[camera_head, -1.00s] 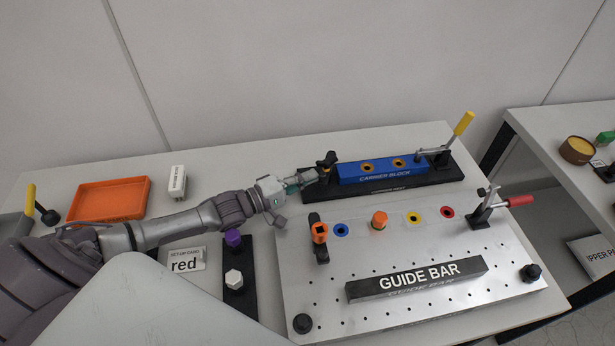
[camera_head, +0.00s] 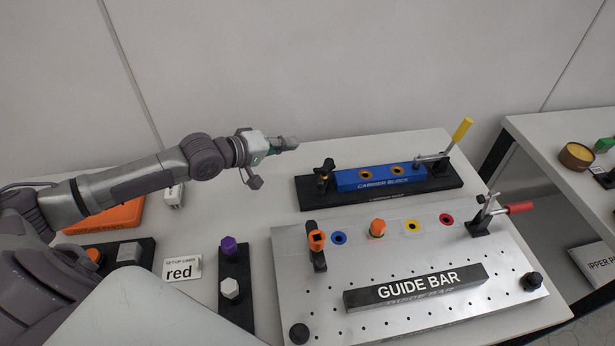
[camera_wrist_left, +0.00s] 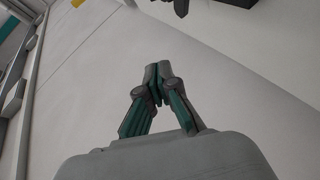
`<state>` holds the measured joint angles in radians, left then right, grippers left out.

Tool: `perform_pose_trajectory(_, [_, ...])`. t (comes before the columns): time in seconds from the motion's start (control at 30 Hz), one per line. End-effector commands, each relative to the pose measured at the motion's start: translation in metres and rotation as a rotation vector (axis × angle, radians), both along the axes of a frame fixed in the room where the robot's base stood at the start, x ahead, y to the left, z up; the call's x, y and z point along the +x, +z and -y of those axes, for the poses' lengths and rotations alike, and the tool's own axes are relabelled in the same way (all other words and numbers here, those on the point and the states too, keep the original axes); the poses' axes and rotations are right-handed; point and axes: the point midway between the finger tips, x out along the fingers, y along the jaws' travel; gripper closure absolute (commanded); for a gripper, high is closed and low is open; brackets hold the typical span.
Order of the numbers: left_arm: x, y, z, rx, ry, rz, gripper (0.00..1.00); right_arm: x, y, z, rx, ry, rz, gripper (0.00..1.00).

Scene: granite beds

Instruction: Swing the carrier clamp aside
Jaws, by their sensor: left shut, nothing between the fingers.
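The blue carrier block (camera_head: 382,177) sits on a black carrier base (camera_head: 415,194) at the back of the table. A black clamp with a knob (camera_head: 325,168) stands at the block's left end. A toggle clamp with a yellow handle (camera_head: 462,130) stands at its right end, its handle raised and its metal arm reaching toward the block. My left gripper (camera_head: 290,143) is shut and empty, raised up and to the left of the black knob, apart from it. Its closed fingertips show in the left wrist view (camera_wrist_left: 156,70). My right gripper is out of view.
A metal plate (camera_head: 440,305) with a guide bar (camera_head: 415,287), orange parts and a red-handled clamp (camera_head: 519,208) lies in front. An orange tray (camera_head: 105,217) is partly behind my left arm.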

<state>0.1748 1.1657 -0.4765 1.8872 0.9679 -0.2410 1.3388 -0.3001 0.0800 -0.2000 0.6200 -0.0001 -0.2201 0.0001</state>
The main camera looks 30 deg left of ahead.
Motion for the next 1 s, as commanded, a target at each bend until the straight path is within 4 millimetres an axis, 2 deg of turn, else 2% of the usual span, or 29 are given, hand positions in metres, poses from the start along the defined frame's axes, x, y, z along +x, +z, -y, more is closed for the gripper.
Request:
perform_pose_trajectory(0.03, [-0.004, 0.000, -0.012, 0.123, -0.033, -0.047, 1.00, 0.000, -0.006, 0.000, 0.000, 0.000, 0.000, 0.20])
perform_pose_trajectory(0.1, [-0.016, 0.000, -0.022, 0.274, -0.114, -0.121, 1.00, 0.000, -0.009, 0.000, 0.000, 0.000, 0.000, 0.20])
perform_pose_trajectory(0.2, [-0.040, 0.002, -0.028, 0.436, -0.265, -0.207, 1.00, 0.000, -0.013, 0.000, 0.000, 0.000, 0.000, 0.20])
perform_pose_trajectory(0.3, [-0.062, 0.006, -0.030, 0.533, -0.401, -0.256, 1.00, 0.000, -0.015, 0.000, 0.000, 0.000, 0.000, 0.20])
perform_pose_trajectory(0.43, [-0.075, 0.008, -0.028, 0.581, -0.493, -0.279, 1.00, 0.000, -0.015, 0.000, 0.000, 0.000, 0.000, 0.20])
perform_pose_trajectory(0.67, [-0.064, -0.012, -0.015, 0.581, -0.506, -0.280, 1.00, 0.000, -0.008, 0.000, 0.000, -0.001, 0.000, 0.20])
perform_pose_trajectory(1.0, [-0.031, -0.070, 0.013, 0.581, -0.503, -0.283, 1.00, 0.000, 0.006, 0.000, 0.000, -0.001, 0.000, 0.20])
